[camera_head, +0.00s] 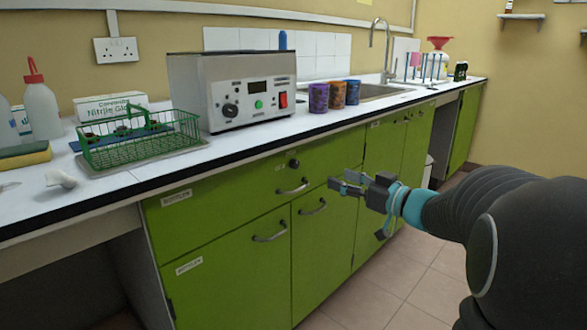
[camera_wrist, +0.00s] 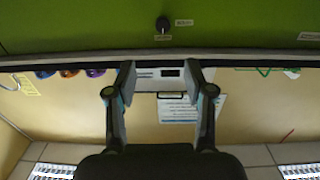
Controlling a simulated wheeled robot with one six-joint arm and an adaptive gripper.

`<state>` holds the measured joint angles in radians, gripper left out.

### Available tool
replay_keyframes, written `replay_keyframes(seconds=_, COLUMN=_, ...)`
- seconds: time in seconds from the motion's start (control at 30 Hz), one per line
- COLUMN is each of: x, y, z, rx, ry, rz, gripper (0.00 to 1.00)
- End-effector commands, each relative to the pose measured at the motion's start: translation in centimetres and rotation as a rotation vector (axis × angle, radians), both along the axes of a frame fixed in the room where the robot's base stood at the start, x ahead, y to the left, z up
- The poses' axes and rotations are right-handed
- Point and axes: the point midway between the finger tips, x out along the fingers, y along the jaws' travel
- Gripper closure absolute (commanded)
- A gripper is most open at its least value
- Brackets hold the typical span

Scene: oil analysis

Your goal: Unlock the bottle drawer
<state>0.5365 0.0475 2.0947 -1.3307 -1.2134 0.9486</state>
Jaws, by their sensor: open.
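The green bottle drawer (camera_head: 230,195) is shut under the worktop, with a "BOTTLES" label (camera_head: 176,197) at its left and a curved metal handle (camera_head: 292,187). A small dark lock knob (camera_head: 294,163) sits above the handle. In the wrist view the knob (camera_wrist: 162,25) stands on the green front, between small white labels. My gripper (camera_head: 340,184) is to the right of the lock and handle, in front of the cabinet, apart from both. In the wrist view my gripper (camera_wrist: 160,70) is open and empty, its fingers apart below the knob in the picture.
The worktop edge (camera_head: 236,162) overhangs the drawer. On top stand a green wire basket (camera_head: 140,138), a grey instrument (camera_head: 232,88) and several patterned cups (camera_head: 318,97). Cupboard doors with handles lie below and right. The floor (camera_head: 400,280) in front is clear.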

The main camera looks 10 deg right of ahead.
Motion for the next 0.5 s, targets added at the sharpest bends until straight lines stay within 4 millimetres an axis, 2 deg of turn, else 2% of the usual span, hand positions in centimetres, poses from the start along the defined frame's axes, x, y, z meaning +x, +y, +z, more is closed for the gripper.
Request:
replay_keyframes(seconds=0.17, x=0.6, y=0.7, z=-0.2, rx=0.008, ry=0.004, rz=0.027, gripper=0.47)
replay_keyframes(seconds=0.5, x=5.4, y=4.2, z=-0.2, rx=0.008, ry=0.004, rz=0.026, gripper=0.47)
